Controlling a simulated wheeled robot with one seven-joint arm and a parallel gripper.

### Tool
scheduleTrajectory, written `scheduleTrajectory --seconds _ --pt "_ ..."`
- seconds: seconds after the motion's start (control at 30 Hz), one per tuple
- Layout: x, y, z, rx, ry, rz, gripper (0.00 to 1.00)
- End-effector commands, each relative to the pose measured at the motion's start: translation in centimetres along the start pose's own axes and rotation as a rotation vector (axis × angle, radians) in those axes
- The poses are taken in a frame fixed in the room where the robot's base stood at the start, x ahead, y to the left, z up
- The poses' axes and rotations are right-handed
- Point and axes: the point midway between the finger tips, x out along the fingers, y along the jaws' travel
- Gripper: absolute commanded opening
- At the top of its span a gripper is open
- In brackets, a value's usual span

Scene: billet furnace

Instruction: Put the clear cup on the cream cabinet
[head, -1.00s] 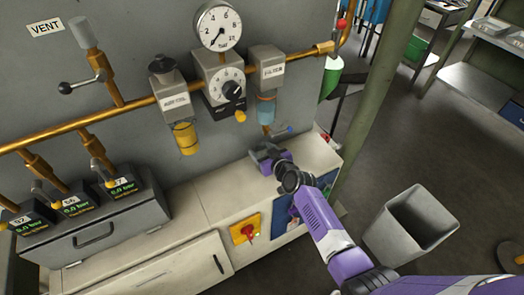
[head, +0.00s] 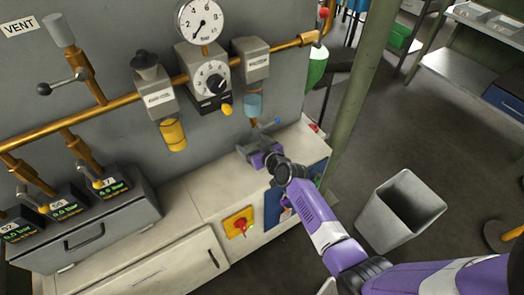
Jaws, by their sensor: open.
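The cream cabinet (head: 183,206) stands low along the grey panel, its pale top partly covered by my arm and a grey box. My gripper (head: 247,148) is open over the right part of the cabinet top, just below a hanging bowl with blue content (head: 254,104). No loose clear cup can be made out. I cannot tell whether the bowl is the cup, or whether anything lies between the jaws, since my wrist hides part of that spot.
An amber bowl (head: 172,134) hangs from the brass pipe (head: 110,118) left of the gripper. A grey box (head: 95,225) with gauges takes the cabinet's left side. A grey bin (head: 402,212) stands on the floor at right.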

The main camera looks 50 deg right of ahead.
Motion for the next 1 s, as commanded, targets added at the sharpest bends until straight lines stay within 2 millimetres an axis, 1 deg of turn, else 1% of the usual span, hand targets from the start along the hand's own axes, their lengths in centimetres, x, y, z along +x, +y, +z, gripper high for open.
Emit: scheduleTrajectory --seconds 0.03,0.3,0.5,0.7,0.87,0.97,1.0 --pt "-0.9 0.0 0.2 0.001 -0.001 0.000 0.80" --pt "-5.8 -0.1 0.2 0.001 -0.001 0.000 0.80" --pt "-9.0 0.0 0.1 0.000 0.000 0.000 0.80" --pt "-10.6 0.0 0.1 0.000 -0.001 0.000 0.80" --pt "-10.9 0.0 0.0 -0.001 -0.001 0.000 0.80" --pt "-11.3 -0.4 0.4 0.000 -0.003 -0.001 0.80" --pt "-11.8 -0.9 0.8 0.002 -0.005 -0.002 0.80"
